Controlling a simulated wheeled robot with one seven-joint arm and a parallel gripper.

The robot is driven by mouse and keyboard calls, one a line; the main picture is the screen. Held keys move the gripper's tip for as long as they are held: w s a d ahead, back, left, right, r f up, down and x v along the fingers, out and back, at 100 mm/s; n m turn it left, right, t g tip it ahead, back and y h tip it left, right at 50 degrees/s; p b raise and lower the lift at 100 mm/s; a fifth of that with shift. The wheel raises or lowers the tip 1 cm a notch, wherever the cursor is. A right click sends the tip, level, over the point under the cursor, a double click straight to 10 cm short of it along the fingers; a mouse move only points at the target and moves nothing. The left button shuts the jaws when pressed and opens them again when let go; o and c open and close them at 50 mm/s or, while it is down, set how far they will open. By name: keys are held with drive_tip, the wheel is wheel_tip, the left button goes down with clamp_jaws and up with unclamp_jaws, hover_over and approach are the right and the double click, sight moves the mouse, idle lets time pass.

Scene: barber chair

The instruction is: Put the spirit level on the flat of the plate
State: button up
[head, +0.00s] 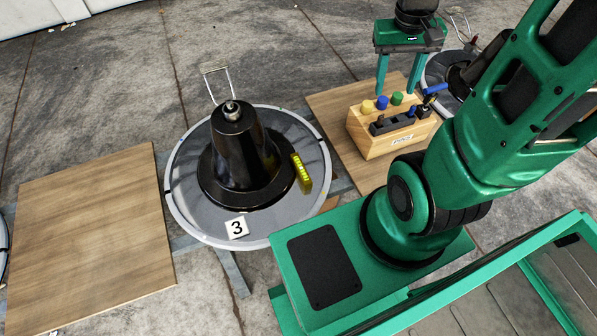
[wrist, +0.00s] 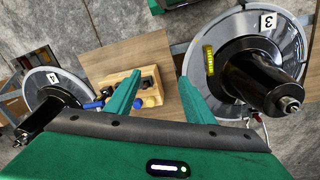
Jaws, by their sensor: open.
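The yellow spirit level (head: 302,173) is on the round grey plate (head: 319,152) marked 3, right of the black column's wide foot. It also shows in the wrist view (wrist: 209,59), beside the foot. Whether it touches the foot or lies fully flat I cannot tell. The plate (wrist: 291,41) is at the upper right of the wrist view. My gripper (head: 397,91) is open and empty, fingers pointing down, at the top right of the head view, apart from the level. In the wrist view my gripper (wrist: 160,76) has its fingers spread wide.
A wooden tool block (head: 383,143) with coloured handles stands on a wooden board (head: 335,104) right of the plate. A tall black column (head: 240,150) with a metal loop rises from the plate. Another board (head: 95,235) lies left. A plate marked 4 (wrist: 38,80) is left in the wrist view.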

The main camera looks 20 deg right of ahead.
drive_tip(key=w+a+f+n, duration=0.2)
drive_tip(key=w+f, duration=0.5)
drive_tip(key=n+y, duration=0.1)
drive_tip(key=n, duration=0.2)
hover_over(301, 167)
wheel_tip(301, 167, down, 28)
wheel_tip(301, 167, down, 5)
drive_tip(key=shift+a, duration=0.1)
drive_tip(key=shift+f, duration=3.25)
clamp_jaws()
